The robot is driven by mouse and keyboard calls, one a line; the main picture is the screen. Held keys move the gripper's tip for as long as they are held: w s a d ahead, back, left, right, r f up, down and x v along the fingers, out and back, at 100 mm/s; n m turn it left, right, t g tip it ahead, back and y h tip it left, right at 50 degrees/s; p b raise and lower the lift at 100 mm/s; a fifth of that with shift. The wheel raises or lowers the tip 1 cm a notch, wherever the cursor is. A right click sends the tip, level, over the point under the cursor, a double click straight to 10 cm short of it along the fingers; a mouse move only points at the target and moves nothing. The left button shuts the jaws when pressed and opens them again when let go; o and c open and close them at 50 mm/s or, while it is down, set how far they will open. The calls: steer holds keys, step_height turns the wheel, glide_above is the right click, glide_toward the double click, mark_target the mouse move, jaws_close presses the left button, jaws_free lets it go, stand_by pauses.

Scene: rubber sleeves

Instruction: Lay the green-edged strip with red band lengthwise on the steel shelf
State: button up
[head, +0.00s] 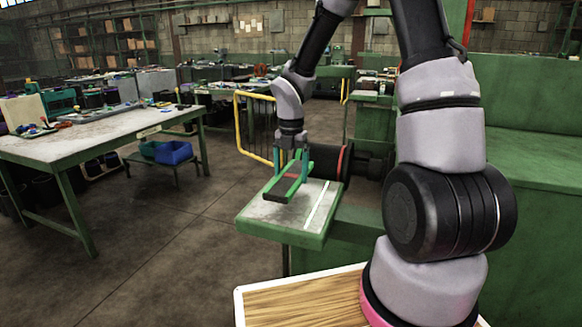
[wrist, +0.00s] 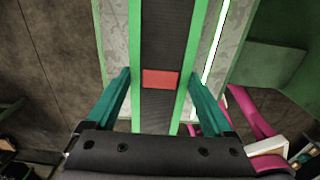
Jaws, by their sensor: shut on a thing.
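The strip (head: 277,197) has green edges and a dark middle, with a red band (wrist: 160,79) across it in the wrist view. My gripper (head: 292,164) is shut on the strip, its teal fingers along the two green edges near the red band. The strip (wrist: 163,30) runs away from the gripper in the wrist view, over the steel shelf (wrist: 116,40). The shelf (head: 262,217) has a grey, worn top and a green rim. The strip lies roughly along it, left of a bright line. I cannot tell whether the strip touches the shelf.
A dark roller with a red ring (head: 343,162) stands just behind the shelf. A yellow rail (head: 240,125) is behind to the left. The floor between is clear.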

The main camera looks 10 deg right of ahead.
mark_target(296, 197)
steer(key=shift+f, duration=0.15)
stand_by(0.3)
steer(key=shift+s+d+f, duration=0.1)
steer(key=shift+d+f, duration=0.1)
steer(key=shift+f, duration=0.5)
steer(key=shift+s+d+f, duration=0.15)
steer(key=shift+d+f, duration=0.05)
steer(key=shift+f, duration=0.45)
steer(key=shift+s+d+f, duration=0.1)
steer(key=shift+d+f, duration=0.1)
steer(key=shift+f, duration=0.5)
steer(key=shift+f, duration=0.1)
